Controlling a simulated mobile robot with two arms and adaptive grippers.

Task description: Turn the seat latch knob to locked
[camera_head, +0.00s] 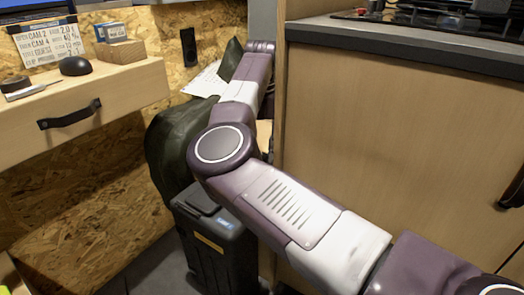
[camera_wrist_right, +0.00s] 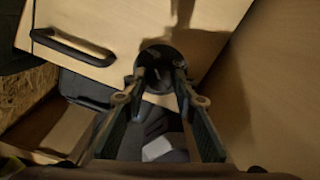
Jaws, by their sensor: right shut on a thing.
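The dark round knob (camera_wrist_right: 157,56) sits on a pale wooden face in the right wrist view. A lighter mark shows on it, but it is too dim to read which way the knob is turned. My right gripper (camera_wrist_right: 160,76) is shut on the knob, with one fingertip at each side of it. In the head view my right arm reaches up from the lower right; its gripper end and the knob are hidden there. My left gripper is in neither view.
A wooden cabinet (camera_head: 400,150) stands close to the right of my arm. A drawer with a black handle (camera_head: 70,115) is at the left. A dark green padded thing (camera_head: 168,150) and a black case (camera_head: 215,245) are beside and below the arm. Papers (camera_head: 203,82) lie behind.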

